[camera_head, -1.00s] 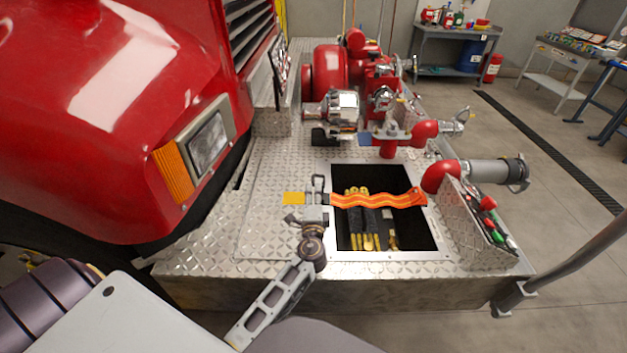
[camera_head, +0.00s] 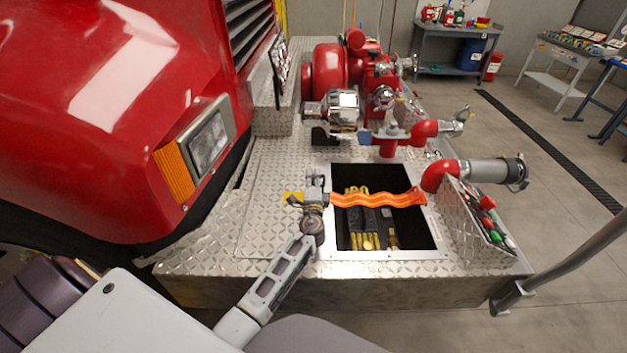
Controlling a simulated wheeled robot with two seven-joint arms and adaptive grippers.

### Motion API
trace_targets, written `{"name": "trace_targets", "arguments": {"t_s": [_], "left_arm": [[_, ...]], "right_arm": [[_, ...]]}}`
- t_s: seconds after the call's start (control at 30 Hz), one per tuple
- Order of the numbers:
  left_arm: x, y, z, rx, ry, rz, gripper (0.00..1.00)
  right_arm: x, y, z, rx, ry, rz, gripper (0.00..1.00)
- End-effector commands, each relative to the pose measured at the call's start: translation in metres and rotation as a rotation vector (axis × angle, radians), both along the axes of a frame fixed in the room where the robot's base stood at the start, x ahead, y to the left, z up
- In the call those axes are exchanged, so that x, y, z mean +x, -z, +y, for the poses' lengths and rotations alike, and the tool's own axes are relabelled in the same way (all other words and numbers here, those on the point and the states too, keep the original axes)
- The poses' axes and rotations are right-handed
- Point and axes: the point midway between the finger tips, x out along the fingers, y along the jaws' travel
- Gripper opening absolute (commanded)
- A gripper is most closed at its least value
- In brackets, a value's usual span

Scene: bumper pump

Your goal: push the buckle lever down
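The buckle (camera_head: 323,199) sits at the left rim of the open compartment, at the left end of an orange strap (camera_head: 375,199) that crosses the opening. My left gripper (camera_head: 314,186) is at the buckle and covers most of it, so the lever is largely hidden. I cannot tell whether the fingers touch the lever or whether they are open or shut. My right gripper is not in view.
The compartment (camera_head: 408,240) holds dark and yellow items (camera_head: 360,220). The red truck body (camera_head: 110,130) rises close on the left. Red pump pipes (camera_head: 440,176) and a control panel (camera_head: 484,215) stand at the right. The tread-plate deck (camera_head: 215,240) is clear at the front left.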

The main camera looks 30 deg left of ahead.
Motion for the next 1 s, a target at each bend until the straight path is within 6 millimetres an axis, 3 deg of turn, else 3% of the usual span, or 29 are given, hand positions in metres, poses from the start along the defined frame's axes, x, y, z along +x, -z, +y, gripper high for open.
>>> {"name": "trace_targets", "arguments": {"t_s": [0.3,0.57,1.0], "left_arm": [[0.001,0.0,0.0,0.0,0.0,0.0,0.32],[0.001,0.0,0.0,0.0,0.0,-0.001,0.0],[0.002,-0.003,-0.001,0.008,0.001,-0.001,0.0]], "right_arm": [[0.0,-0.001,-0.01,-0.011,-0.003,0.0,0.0],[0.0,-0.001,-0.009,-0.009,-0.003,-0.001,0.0],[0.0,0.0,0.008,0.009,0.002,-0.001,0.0]]}}
